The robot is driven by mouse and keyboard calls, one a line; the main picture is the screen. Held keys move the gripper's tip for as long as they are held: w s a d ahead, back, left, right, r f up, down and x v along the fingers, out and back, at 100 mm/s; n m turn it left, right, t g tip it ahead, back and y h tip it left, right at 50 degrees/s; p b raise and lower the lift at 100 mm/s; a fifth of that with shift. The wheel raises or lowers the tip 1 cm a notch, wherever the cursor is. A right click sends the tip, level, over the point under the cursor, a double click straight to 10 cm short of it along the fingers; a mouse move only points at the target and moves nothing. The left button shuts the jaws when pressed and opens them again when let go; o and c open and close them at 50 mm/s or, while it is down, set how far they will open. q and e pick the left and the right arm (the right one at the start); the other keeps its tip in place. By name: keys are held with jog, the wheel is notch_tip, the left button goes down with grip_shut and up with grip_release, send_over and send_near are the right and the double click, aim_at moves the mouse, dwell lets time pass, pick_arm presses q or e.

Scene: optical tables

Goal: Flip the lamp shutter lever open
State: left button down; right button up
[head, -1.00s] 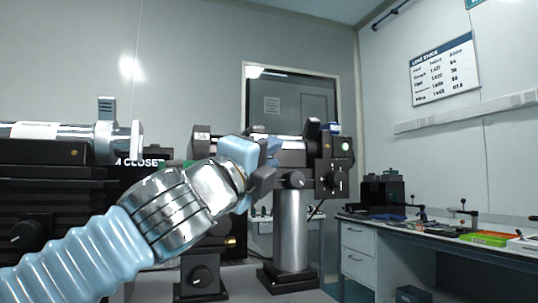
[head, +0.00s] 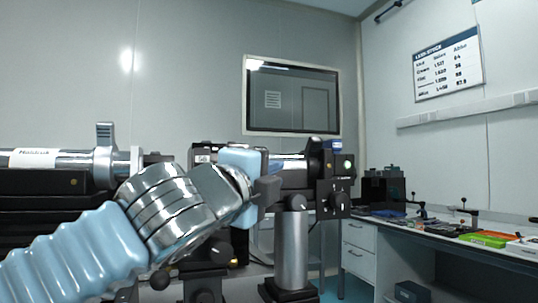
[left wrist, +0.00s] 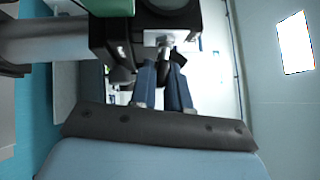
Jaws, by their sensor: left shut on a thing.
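The lamp assembly, a black housing (head: 337,184) with a horizontal silver tube, stands on a silver post (head: 292,245) right of centre in the head view. My left gripper (head: 268,188), with pale blue and dark parts, reaches in from the left against the near side of this assembly. In the left wrist view its two dark blue fingers (left wrist: 164,88) close around a small dark piece, which appears to be the shutter lever (left wrist: 163,72), below a silver fitting (left wrist: 165,42). The lever is mostly hidden by the fingers, and its open or closed position cannot be told. My right gripper is not in view.
Another black instrument with a silver tube (head: 65,158) stands at the left, close to my left arm. A side bench (head: 440,226) at the right carries small tools and a green tray (head: 484,240). A dark window (head: 292,97) is in the back wall.

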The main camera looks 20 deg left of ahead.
pick_arm(q)
jog(key=r+n+g+p, duration=0.1)
jog(key=n+g+p, duration=0.1)
jog(key=p, duration=0.1)
jog(key=shift+r+y, duration=0.35)
jog(key=shift+y, duration=0.05)
jog(key=shift+n+g+p, duration=0.35)
jog(key=shift+n+g, duration=0.05)
jog(key=shift+r+n+g, duration=0.15)
jog(key=shift+n+g, duration=0.35)
jog(key=shift+w+a+r+n+g, duration=0.1)
jog(key=shift+r+n+g, duration=0.1)
jog(key=shift+n+g, duration=0.25)
jog(key=shift+w+r+n+g, duration=0.15)
jog(key=shift+n+g, duration=0.2)
jog(key=shift+g, duration=0.2)
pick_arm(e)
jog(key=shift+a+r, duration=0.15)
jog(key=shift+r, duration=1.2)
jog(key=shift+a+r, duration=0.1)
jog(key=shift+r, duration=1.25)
pick_arm(q)
jog(key=c, duration=1.2)
grip_release()
jog(key=shift+a, duration=0.1)
jog(key=shift+s, duration=0.1)
